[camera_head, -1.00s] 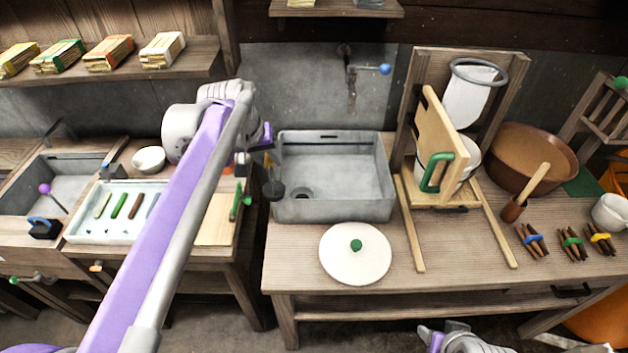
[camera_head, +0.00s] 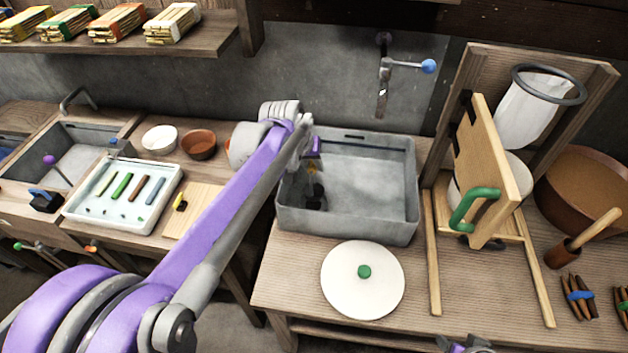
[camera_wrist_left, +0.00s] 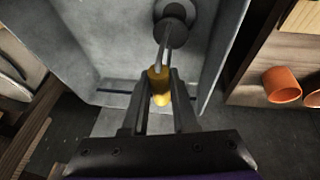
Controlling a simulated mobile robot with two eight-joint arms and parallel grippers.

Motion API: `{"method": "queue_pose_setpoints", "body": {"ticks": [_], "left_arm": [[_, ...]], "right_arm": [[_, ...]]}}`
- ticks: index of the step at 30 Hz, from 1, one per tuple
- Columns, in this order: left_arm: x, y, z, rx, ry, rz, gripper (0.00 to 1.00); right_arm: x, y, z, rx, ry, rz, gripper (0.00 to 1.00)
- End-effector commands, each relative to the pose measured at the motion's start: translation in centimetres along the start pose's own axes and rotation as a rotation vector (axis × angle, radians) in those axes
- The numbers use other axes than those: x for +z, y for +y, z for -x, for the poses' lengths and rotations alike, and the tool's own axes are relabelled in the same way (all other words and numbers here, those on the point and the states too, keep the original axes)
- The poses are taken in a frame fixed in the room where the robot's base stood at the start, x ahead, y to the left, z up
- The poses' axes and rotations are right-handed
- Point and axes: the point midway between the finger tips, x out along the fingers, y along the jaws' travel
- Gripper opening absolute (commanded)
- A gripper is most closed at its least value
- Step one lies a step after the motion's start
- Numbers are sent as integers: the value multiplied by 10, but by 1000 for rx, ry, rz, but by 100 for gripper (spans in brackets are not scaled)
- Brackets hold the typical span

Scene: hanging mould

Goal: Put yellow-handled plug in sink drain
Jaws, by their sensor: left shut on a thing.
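The grey sink (camera_head: 395,222) stands on the wooden bench in the middle of the head view. My left gripper (camera_head: 316,182) is inside it at the left, reaching down toward the sink floor. In the left wrist view my left gripper (camera_wrist_left: 158,98) is shut on the yellow handle of the plug (camera_wrist_left: 160,82). The plug's shaft runs from the handle to a dark round stopper (camera_wrist_left: 172,32). The stopper is over or close to a round ring, seemingly the drain (camera_wrist_left: 178,8), and largely covers it. I cannot tell whether it touches.
A white round lid (camera_head: 345,290) with a green knob lies in front of the sink. A tap (camera_head: 384,75) with a blue-ended lever is on the wall above. A wooden stand (camera_head: 433,250) with a green-handled board is to the right. A white tray (camera_head: 82,218) is on the left bench.

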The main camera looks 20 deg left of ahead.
Motion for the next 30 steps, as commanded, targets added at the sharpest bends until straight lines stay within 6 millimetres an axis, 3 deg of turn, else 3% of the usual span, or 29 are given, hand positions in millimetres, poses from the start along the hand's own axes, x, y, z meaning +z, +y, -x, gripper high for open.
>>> {"method": "queue_pose_setpoints", "body": {"ticks": [10, 26, 27, 30], "left_arm": [[15, -8, -37, 0, 0, 0, 0], [19, -10, -46, 0, 0, 0, 0], [19, -10, -45, 0, 0, 0, 34], [19, -10, -44, 0, 0, 0, 52]], "right_arm": [[3, 0, -3, 0, -2, 0, 57], [6, 0, -7, 0, -4, 0, 57], [6, 0, -7, 0, -4, 0, 57], [5, 0, -6, 0, -4, 0, 57]]}}
